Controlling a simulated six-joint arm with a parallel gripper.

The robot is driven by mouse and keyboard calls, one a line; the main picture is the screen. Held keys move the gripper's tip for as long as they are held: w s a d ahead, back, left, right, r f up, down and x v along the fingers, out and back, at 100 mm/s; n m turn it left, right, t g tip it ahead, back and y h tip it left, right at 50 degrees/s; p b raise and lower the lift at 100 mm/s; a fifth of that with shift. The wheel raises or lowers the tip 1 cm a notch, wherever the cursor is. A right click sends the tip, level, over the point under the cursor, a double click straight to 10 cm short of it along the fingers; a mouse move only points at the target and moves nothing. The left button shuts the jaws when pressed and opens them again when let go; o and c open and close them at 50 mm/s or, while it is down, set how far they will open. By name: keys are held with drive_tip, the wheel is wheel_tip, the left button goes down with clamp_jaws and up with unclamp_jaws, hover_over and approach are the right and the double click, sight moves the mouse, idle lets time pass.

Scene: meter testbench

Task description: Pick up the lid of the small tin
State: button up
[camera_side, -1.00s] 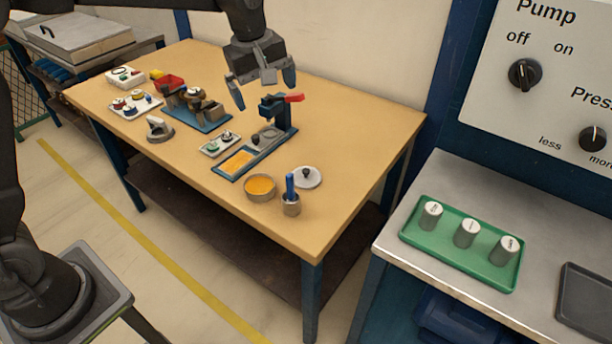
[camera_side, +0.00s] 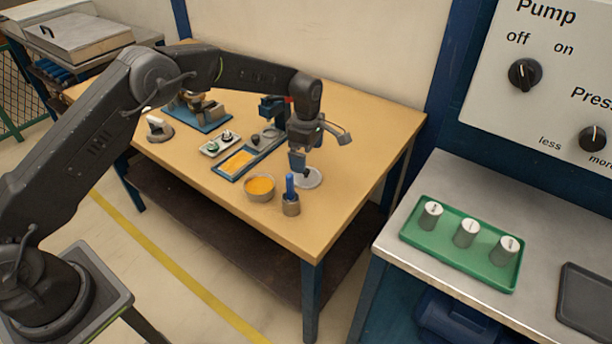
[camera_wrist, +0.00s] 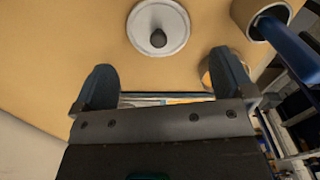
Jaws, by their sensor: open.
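The lid is a pale round disc with a dark knob in its middle. It lies flat on the wooden table near the front right corner in the side view (camera_side: 314,182), partly hidden by my gripper. In the wrist view the lid (camera_wrist: 176,40) is at the top centre, just beyond the fingertips. A small tin (camera_side: 260,194) of orange material stands to the left of the lid; in the wrist view my right finger covers most of it. My gripper (camera_wrist: 164,66) is open and empty. In the side view my gripper (camera_side: 308,156) hangs over the lid.
A cup (camera_side: 291,208) with a blue-handled tool stands close in front of the lid. A blue fixture (camera_side: 232,176) with an orange patch and a small tray (camera_side: 211,151) lie behind the tin. The table's right end is clear.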

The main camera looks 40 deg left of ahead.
sight(306, 174)
drive_tip(key=shift+w+a+f, duration=0.1)
drive_tip(key=shift+a+f, duration=0.05)
drive_tip(key=shift+f, duration=1.6)
drive_tip(key=shift+a+f, duration=0.15)
drive_tip(key=shift+f, duration=1.6)
drive_tip(key=shift+c, duration=0.2)
drive_tip(key=c, duration=0.6)
drive_tip(key=shift+r, duration=0.1)
